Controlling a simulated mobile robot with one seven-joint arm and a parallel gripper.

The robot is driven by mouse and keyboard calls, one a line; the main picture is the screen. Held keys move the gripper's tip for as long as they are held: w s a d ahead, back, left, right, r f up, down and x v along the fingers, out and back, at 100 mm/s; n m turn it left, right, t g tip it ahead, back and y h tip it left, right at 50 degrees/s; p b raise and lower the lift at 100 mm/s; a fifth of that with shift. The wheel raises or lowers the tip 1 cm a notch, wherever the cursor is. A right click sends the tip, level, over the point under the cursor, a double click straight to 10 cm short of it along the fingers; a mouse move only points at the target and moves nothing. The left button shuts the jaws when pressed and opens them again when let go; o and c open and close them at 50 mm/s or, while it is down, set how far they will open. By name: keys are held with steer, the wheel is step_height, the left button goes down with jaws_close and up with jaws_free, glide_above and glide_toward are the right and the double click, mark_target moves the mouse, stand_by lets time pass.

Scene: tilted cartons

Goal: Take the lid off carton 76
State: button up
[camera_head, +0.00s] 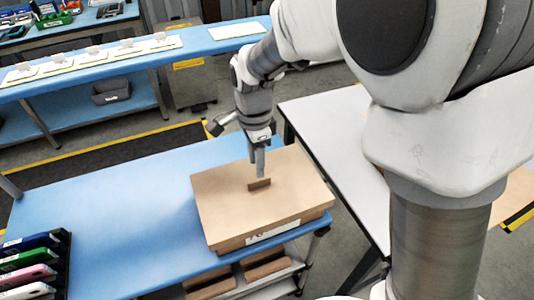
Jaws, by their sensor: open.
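A tan carton (230,245) stands at the right end of the blue table, with its lid (283,198) on top. The lid has a small brown upright handle (259,184) near its middle. A white label (273,232) is on the carton's front side, but its number is too small to read. My gripper (258,172) points down over the lid with its fingertips at or just above the handle. I cannot tell whether the fingers touch it. The far finger is partly hidden.
The blue table (120,225) is clear left of the carton, except for a rack of coloured devices (35,262) at the lower left. Brown cartons (264,265) sit on a shelf below. A white table (335,140) stands to the right, partly hidden by my arm.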

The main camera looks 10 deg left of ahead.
mark_target(259, 188)
steer(key=f, duration=0.6)
steer(key=shift+w+d+f+b, duration=0.15)
steer(key=shift+d+f+b, duration=0.1)
steer(key=shift+f+b, duration=0.05)
jaws_close()
stand_by(1.2)
